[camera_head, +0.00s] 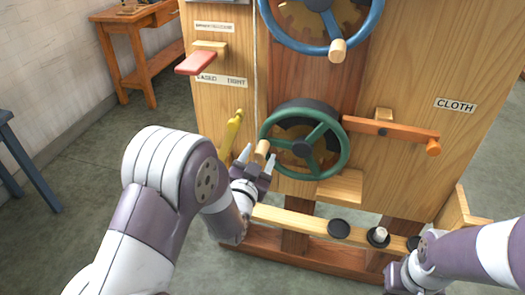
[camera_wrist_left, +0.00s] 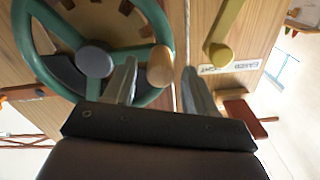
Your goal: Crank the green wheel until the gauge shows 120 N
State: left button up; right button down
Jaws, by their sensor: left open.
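The green wheel (camera_head: 332,165) is mounted upright on the wooden panel; it also fills the upper left of the left wrist view (camera_wrist_left: 28,50). Its pale wooden crank knob (camera_head: 262,150) is at the wheel's left side, and it shows in the left wrist view (camera_wrist_left: 160,67). My left gripper (camera_head: 257,157) is open just in front of the knob. In the left wrist view the knob appears between its two fingertips, nearer the left one; contact cannot be told. My right gripper (camera_head: 396,278) is low at the right, with its jaws unclear. No readable gauge shows.
A blue wheel (camera_head: 376,18) is above the green one. A yellow lever (camera_head: 232,130) and a red-ended lever (camera_head: 196,63) are at left, an orange bar (camera_head: 390,130) at right. A cord (camera_head: 256,60) hangs down the panel. A wooden rail (camera_head: 300,219) with black discs runs below.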

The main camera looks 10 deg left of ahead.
aim_at(270, 129)
pick_arm(q)
jog(key=shift+w, duration=1.55)
grip_shut()
jog(key=shift+r, duration=0.1)
jog(key=shift+d+r+m+p, duration=0.25)
jog(key=shift+r+m+p, duration=0.25)
jog(key=shift+r+m, duration=0.85)
jog(key=shift+d+r+m+p, duration=0.3)
jog(key=shift+r+m, duration=0.45)
jog(key=shift+m, duration=0.4)
jog(key=shift+d+r+m, duration=0.55)
jog(key=shift+r+m, duration=0.25)
jog(key=shift+m, duration=0.4)
